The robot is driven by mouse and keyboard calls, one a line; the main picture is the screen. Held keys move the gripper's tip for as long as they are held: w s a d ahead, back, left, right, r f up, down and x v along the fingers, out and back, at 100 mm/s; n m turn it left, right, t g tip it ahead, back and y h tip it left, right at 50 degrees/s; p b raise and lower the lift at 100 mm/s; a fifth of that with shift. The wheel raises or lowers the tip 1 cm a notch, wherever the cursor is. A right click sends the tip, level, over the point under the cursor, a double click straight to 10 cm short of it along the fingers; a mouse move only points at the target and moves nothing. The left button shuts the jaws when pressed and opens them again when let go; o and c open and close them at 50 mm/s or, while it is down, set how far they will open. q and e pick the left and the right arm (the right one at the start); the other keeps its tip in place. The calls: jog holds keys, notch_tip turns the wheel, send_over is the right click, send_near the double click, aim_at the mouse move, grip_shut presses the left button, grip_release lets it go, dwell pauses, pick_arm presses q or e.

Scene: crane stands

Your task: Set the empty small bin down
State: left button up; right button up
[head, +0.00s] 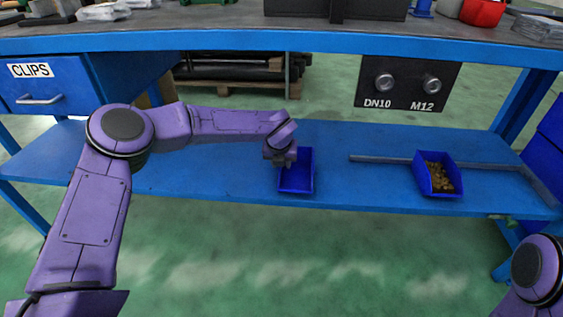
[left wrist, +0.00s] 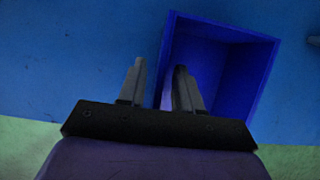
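The empty small blue bin (head: 297,182) rests on the blue lower shelf (head: 226,178) in the head view, and its inside is bare. In the left wrist view the bin (left wrist: 240,38) shows its open top. My left gripper (head: 284,160) is at the bin's left wall. In the left wrist view its fingers (left wrist: 160,72) stand apart, one outside the wall and one over the inside. Gaps show between fingers and wall, so it is open. My right gripper is out of view; only part of that arm shows at lower right.
A second blue bin (head: 419,177) with brass-coloured small parts stands right on the shelf, by a grey rail (head: 385,159). A dark panel (head: 407,86) marked DN10 and M12 hangs above. The worktop (head: 222,40) overhangs the shelf. A CLIPS drawer (head: 60,92) is at left.

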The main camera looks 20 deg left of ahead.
pick_arm(q)
jog(key=p+v, duration=0.3)
jog(key=v, duration=0.9)
jog(key=shift+r+p, duration=0.1)
jog(key=shift+p, duration=0.25)
